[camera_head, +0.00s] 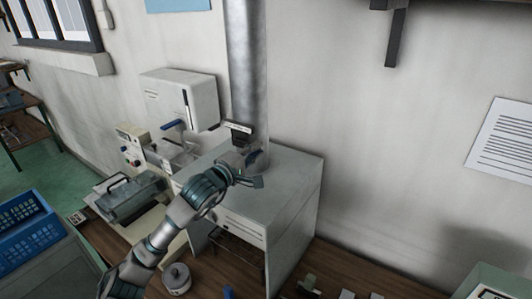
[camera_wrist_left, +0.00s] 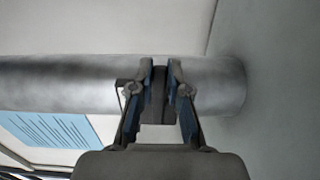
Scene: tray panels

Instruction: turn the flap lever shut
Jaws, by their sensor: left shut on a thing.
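The flap lever (camera_wrist_left: 159,92) shows in the left wrist view as a dark piece between my fingers, in front of the grey metal pipe (camera_wrist_left: 70,84). In the head view the pipe (camera_head: 246,65) runs upright down to the top of a grey cabinet. My left gripper (camera_head: 250,168) is at the pipe's lower end, and it also shows in the left wrist view (camera_wrist_left: 160,75). It is shut on the lever, one finger on each side. In the head view the gripper hides most of the lever, so I cannot tell its angle there. My right gripper is not in view.
The grey cabinet (camera_head: 293,190) stands below the pipe on a wooden bench. A white wall box (camera_head: 180,98) with a blue-handled lever is left of the pipe. A grey lidded device (camera_head: 130,197) and a blue crate (camera_head: 28,230) are farther left. A round metal pot (camera_head: 176,279) is in front.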

